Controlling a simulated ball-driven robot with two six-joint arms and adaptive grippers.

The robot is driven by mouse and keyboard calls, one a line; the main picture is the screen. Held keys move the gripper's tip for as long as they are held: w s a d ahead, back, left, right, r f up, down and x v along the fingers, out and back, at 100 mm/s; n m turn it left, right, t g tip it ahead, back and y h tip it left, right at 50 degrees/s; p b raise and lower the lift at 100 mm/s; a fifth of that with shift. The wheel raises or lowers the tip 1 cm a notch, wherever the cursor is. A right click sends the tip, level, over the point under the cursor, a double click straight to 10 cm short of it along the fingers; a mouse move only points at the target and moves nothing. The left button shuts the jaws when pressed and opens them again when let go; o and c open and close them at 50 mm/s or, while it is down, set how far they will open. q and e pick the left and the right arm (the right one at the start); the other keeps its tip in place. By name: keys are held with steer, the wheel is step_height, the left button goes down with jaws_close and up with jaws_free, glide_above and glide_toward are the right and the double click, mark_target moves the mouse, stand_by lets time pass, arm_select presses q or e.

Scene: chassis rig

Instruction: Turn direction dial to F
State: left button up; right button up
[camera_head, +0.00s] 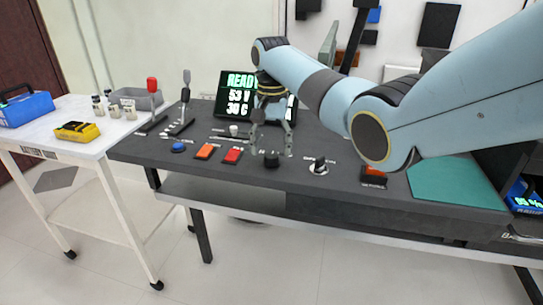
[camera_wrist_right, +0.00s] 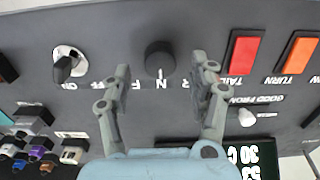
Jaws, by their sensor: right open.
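The direction dial is a round black knob (camera_wrist_right: 160,58) on the dark console. In the right wrist view the letters R, N and F beside it appear upside down, and its short white mark lines up with N. The dial also shows in the head view (camera_head: 271,160). My right gripper (camera_wrist_right: 166,69) is open and empty, with one finger on each side of the dial in the picture and neither visibly touching it. In the head view the right gripper (camera_head: 272,150) hangs over the dial. My left gripper is not in view.
A black rotary switch (camera_head: 319,166) on a pale disc sits right of the dial. Red (camera_head: 233,156) and orange (camera_head: 205,151) buttons lie to its left. A small white knob (camera_wrist_right: 246,117) and a READY screen (camera_head: 237,82) are behind. Two upright levers (camera_head: 186,95) stand at back left.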

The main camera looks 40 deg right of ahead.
steer(key=shift+f, duration=1.35)
steer(key=c, duration=1.1)
steer(key=shift+c, duration=0.2)
steer(key=shift+r, duration=0.1)
